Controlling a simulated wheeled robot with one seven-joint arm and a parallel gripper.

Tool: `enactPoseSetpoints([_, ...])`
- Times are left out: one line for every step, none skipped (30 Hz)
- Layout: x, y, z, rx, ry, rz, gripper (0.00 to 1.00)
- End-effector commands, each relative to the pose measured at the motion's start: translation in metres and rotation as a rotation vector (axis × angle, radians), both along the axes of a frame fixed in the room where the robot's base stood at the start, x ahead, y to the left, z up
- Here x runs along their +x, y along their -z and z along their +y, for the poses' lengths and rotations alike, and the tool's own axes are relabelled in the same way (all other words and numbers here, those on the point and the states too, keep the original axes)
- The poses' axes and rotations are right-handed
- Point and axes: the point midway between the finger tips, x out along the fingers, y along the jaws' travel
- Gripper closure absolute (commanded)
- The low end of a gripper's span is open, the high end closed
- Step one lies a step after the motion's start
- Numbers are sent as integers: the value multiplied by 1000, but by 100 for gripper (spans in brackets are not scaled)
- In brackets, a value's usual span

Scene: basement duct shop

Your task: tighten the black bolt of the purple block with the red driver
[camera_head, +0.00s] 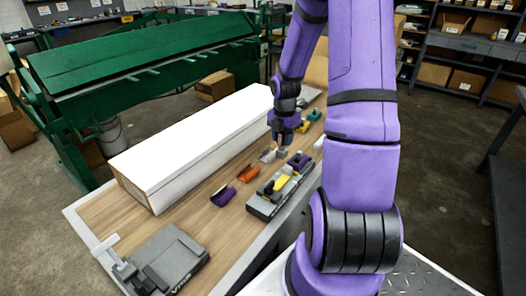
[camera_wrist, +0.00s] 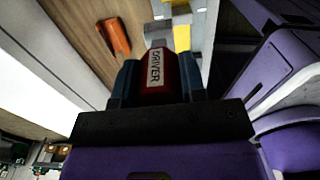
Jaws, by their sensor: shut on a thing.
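My gripper (camera_head: 282,150) is low over the workbench, beside the grey fixture (camera_head: 262,208). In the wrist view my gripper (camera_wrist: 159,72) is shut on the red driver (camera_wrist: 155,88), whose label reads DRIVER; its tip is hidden. A small purple block (camera_head: 299,160) with a dark top is just right of my gripper, by the fixture's far end. Another purple piece (camera_head: 223,196) lies on the wood farther left. I cannot make out a black bolt on either. A yellow piece (camera_head: 281,184) lies on the fixture and shows ahead of the driver in the wrist view (camera_wrist: 181,32).
A long white box (camera_head: 196,143) fills the bench's back left. An orange piece (camera_head: 248,173) lies on bare wood before it. A grey vise-like tool (camera_head: 165,262) sits at the near left corner. Small green and yellow items (camera_head: 309,118) stand beyond my gripper.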

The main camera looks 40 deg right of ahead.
Motion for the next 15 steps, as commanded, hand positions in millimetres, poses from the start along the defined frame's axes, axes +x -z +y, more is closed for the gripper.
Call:
enactPoseSetpoints([-5, -6, -13, -2, 7, -2, 86])
enactPoseSetpoints([-8, -9, -20, -2, 7, -2, 86])
enactPoseSetpoints([-11, -12, -27, -2, 6, -1, 86])
enactPoseSetpoints([-14, -15, -32, -1, 6, -1, 86])
enactPoseSetpoints([-16, -17, -37, -2, 5, -1, 86])
enactPoseSetpoints([-19, -19, -42, -1, 4, -1, 86])
enactPoseSetpoints([-20, -21, -45, -1, 2, 0, 86])
enactPoseSetpoints([-22, -23, -48, -1, 3, 0, 86])
enactPoseSetpoints([-24, -24, -51, -1, 2, 0, 86])
enactPoseSetpoints([-25, -25, -53, -1, 1, 0, 86])
enactPoseSetpoints([-26, -26, -55, -1, 0, 0, 86])
enactPoseSetpoints([-27, -26, -56, -1, 0, 0, 86])
enactPoseSetpoints([-27, -26, -57, -1, 0, 0, 86])
enactPoseSetpoints([-27, -26, -58, -1, -1, 1, 86])
enactPoseSetpoints([-27, -25, -58, 0, -1, 1, 86])
